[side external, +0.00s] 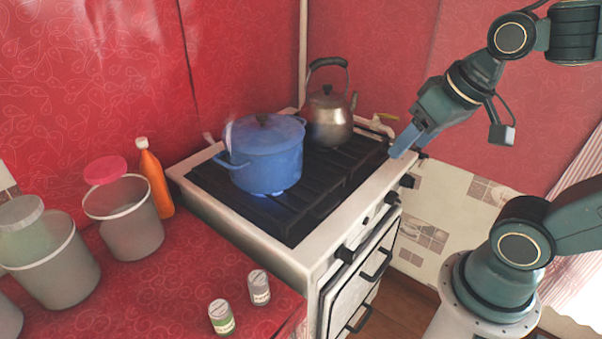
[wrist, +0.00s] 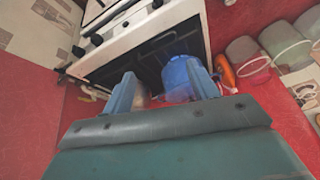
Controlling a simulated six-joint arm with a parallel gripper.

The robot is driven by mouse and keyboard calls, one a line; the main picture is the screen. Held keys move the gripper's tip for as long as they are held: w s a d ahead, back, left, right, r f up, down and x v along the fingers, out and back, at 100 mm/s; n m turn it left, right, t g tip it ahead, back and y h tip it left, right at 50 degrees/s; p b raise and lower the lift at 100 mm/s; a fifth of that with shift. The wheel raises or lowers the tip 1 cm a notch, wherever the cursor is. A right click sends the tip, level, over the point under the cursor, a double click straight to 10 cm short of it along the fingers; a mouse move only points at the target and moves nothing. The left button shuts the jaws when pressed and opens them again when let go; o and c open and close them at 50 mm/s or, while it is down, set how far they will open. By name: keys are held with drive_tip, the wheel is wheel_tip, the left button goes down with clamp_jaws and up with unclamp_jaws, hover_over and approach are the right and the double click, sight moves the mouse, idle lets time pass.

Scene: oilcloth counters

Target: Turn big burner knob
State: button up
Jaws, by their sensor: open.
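The white stove (side external: 290,262) has black knobs along its front. One knob (side external: 345,254) is near the left end, another (side external: 391,198) is further along, and one (side external: 407,181) is near the right end. I cannot tell which is the big burner knob. In the wrist view, black knobs (wrist: 97,40) show on the white front beyond my fingers. My gripper (side external: 402,148) is open and empty, in the air by the stove's right end, apart from the knobs as far as I can tell. Its two blue fingers (wrist: 161,88) are spread in the wrist view.
A blue pot (side external: 266,160) stands on the black grate over a blue flame. A steel kettle (side external: 329,118) stands behind it. Lidded tubs (side external: 128,222), an orange bottle (side external: 155,180) and two small jars (side external: 259,288) are on the red counter. The space before the stove is clear.

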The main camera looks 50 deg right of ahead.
drive_tip(key=w+d+f+m, duration=0.4)
drive_tip(key=d+m, duration=0.1)
drive_tip(key=m, duration=2.8)
hover_over(397, 196)
drive_tip(key=s, duration=0.5)
wheel_tip(397, 196, down, 17)
drive_tip(key=shift+g, duration=0.4)
drive_tip(key=shift+f, duration=0.1)
drive_tip(key=shift+x, duration=6.65)
drive_tip(key=shift+f, duration=0.1)
drive_tip(key=shift+a, duration=0.1)
drive_tip(key=c, duration=1)
